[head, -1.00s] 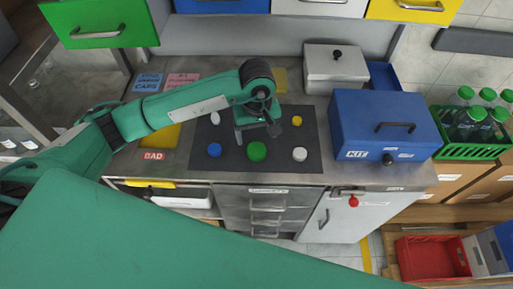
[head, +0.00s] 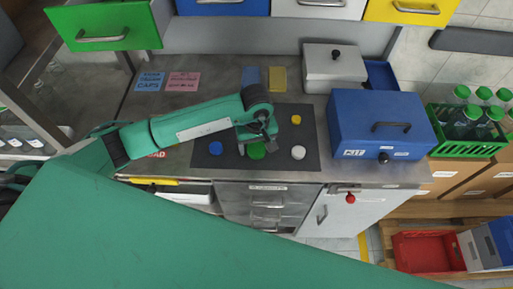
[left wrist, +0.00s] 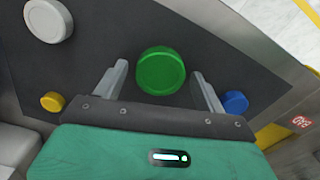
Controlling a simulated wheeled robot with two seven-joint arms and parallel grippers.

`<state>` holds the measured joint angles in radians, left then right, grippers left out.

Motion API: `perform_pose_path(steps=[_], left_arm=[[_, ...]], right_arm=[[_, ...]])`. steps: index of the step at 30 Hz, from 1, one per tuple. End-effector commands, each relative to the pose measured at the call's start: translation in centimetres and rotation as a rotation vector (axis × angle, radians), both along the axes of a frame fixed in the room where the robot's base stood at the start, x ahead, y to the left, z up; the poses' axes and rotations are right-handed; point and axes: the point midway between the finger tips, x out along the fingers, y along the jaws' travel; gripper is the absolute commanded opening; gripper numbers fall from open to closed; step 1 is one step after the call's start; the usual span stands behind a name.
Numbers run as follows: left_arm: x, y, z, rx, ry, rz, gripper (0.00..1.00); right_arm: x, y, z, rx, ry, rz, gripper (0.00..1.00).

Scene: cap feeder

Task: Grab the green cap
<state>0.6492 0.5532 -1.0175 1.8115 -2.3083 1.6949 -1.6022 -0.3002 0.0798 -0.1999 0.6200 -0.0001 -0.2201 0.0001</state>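The green cap (head: 256,151) lies on the dark mat (head: 285,117) near its front edge. In the left wrist view the round green cap (left wrist: 161,71) sits just beyond and between the two grey fingers of my left gripper (left wrist: 160,85), with a gap on both sides. The left gripper (head: 258,147) is open and empty, low over the cap, and partly covers it in the head view. Whether a finger touches the mat cannot be told. My right gripper is not in view.
Around it on the mat are a blue cap (head: 215,148), a white cap (head: 298,152) and a yellow cap (head: 296,119). A blue KIT box (head: 375,115) stands to the right. A grey lidded box (head: 334,70) is behind. A green crate (head: 468,150) holds bottles.

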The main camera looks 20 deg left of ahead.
Motion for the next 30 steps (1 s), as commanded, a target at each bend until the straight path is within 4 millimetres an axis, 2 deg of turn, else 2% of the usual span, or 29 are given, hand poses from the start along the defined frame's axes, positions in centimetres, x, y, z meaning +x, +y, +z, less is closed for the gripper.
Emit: perform_pose_path(steps=[1, 6, 20, 26, 30], left_arm=[[0.0, 0.0, 0.0, 0.0, 0.0, 0.0, 0.61], [0.0, 0.0, 0.0, 0.0, 0.0, 0.0, 0.31], [0.1, 0.0, 0.6, 0.001, -0.002, 0.001, 0.31], [0.1, 0.1, 3.0, 0.002, -0.005, 0.0, 0.31], [0.2, 0.0, 6.4, -0.001, -0.009, -0.002, 0.31]], right_arm=[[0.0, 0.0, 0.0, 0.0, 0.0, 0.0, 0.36], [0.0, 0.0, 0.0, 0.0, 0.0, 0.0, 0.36], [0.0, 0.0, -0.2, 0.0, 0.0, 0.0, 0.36], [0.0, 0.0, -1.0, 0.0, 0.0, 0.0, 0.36], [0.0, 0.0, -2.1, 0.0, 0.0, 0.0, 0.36]])
